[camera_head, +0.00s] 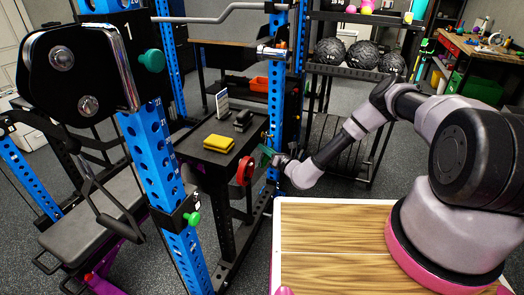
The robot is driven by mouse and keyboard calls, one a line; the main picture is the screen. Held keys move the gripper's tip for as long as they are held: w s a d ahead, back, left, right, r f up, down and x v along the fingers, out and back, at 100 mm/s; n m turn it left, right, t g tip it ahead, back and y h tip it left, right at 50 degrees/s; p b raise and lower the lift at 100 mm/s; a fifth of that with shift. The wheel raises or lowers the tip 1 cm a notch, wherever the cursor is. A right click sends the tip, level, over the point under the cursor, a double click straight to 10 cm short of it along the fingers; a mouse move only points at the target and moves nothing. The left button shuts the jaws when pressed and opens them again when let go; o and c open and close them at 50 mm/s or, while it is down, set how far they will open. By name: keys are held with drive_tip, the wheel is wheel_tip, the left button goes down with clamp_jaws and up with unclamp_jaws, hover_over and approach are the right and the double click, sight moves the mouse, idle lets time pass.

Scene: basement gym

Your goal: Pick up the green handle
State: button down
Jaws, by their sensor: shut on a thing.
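The green handle (264,156) is a small dark-green piece at the end of my arm, near the middle of the view. My gripper (272,157) is shut on it, just right of the black tray's edge and the red ring. The fingers are small here and partly hidden by the wrist, so the exact grasp is hard to see.
A black tray (190,146) holds a yellow cloth-like item (218,143), dark blocks (242,121) and a small sign (222,103). A red ring (245,171) hangs at its side. Blue rack posts (160,165) with green knobs stand left. A ball shelf (345,68) stands behind.

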drive_tip(key=w+d+f+v, duration=0.1)
drive_tip(key=f+v, duration=0.1)
drive_tip(key=v, duration=1.7)
drive_tip(key=shift+d+f, duration=0.15)
drive_tip(key=shift+d, duration=0.35)
drive_tip(key=shift+s, duration=0.1)
